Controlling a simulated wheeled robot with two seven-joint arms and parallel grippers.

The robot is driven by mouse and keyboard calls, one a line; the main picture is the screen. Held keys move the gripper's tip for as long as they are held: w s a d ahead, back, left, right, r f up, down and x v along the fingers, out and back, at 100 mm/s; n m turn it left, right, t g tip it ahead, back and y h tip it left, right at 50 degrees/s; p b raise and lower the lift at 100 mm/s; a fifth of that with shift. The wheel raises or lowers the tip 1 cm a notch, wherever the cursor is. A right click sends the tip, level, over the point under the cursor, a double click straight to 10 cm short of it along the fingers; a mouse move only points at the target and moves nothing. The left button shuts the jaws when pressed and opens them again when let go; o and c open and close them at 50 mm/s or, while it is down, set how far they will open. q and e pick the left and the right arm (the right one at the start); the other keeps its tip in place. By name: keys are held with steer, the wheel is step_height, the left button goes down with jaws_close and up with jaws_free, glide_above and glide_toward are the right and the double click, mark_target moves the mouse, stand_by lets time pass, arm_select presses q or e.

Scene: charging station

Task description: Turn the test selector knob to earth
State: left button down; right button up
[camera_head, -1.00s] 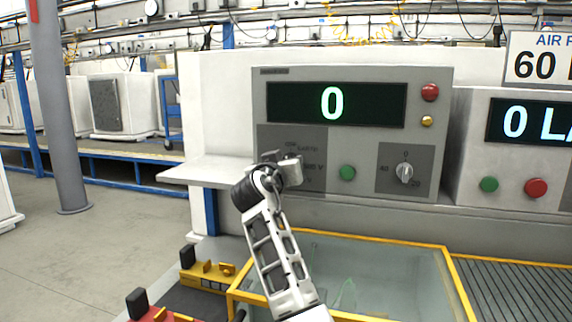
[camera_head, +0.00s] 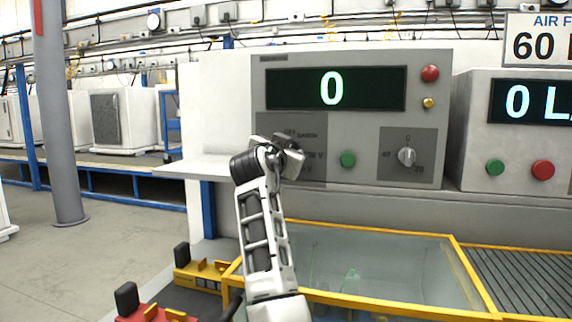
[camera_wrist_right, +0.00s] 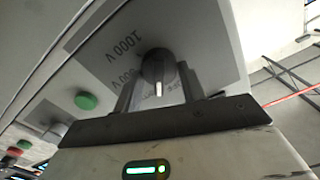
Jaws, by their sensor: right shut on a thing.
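The test selector knob (camera_wrist_right: 154,66) is dark and round with a white pointer mark. In the right wrist view it sits on a grey panel (camera_wrist_right: 105,62) with upside-down "1000 V" lettering and other partly hidden labels. The pointer mark faces down in that view, toward the gripper body; I cannot read which label it meets. My right gripper (camera_wrist_right: 157,82) is shut on the knob, one finger on each side. In the head view my right gripper (camera_head: 290,158) covers the knob and part of the selector panel (camera_head: 313,122). My left gripper is not in view.
A green button (camera_head: 348,160) and a smaller knob (camera_head: 407,156) are right of the selector. The display (camera_head: 335,88) above reads 0. A white shelf (camera_head: 190,167) juts out at the left. A yellow-framed glass-topped box (camera_head: 380,262) lies below.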

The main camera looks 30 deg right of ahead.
arm_select(q)
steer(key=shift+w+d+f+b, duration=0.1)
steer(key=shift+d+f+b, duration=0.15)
steer(key=shift+b, duration=0.55)
arm_select(e)
steer(key=m, duration=0.3)
steer(key=shift+f, duration=0.15)
steer(key=o, duration=1)
arm_select(q)
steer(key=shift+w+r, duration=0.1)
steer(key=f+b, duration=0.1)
steer(key=b, duration=0.2)
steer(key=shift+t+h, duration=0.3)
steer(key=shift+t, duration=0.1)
arm_select(e)
steer(key=v, duration=1.6)
steer(key=shift+s, duration=0.1)
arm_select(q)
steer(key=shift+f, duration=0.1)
